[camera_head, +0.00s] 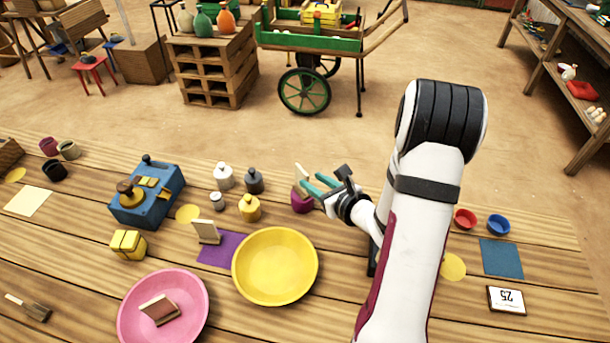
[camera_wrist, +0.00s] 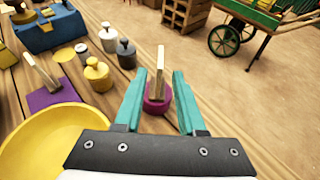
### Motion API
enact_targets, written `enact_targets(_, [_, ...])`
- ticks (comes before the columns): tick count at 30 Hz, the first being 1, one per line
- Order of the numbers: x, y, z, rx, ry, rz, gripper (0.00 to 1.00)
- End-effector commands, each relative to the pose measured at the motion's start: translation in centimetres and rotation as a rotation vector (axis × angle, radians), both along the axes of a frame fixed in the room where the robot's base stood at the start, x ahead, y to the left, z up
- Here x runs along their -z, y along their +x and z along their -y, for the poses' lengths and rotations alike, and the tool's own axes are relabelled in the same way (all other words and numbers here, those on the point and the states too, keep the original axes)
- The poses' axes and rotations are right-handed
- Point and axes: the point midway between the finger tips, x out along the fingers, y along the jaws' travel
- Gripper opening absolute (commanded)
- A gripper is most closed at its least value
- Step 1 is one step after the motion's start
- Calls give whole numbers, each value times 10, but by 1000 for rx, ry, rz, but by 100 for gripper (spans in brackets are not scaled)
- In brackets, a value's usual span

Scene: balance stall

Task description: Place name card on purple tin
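The purple tin (camera_head: 302,204) stands on the wooden table; it also shows in the wrist view (camera_wrist: 156,104), between and beyond my fingers. A small cream name card with a brown wooden base (camera_head: 300,174) stands upright on top of the tin; the card shows in the wrist view too (camera_wrist: 160,60). My gripper (camera_head: 316,184) has its teal fingers spread, one on each side of the card, with gaps visible in the wrist view. It is open and holds nothing. The fingers partly hide the tin in the head view.
A second card (camera_head: 207,231) stands on a purple mat (camera_head: 217,256), left of a yellow bowl (camera_head: 240,285). White, dark and yellow lidded weights (camera_head: 250,208) stand left of the tin. A blue scale (camera_head: 165,202) and a pink bowl (camera_head: 135,318) lie further left.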

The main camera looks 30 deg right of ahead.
Motion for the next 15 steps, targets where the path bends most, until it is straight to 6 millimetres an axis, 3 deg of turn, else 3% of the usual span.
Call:
enact_targets(3, [-11,-27,2,6,0,0,39])
enact_targets(7, [-20,-48,1,3,0,0,39])
enact_targets(15, [-24,-57,0,27,33,-21,39])
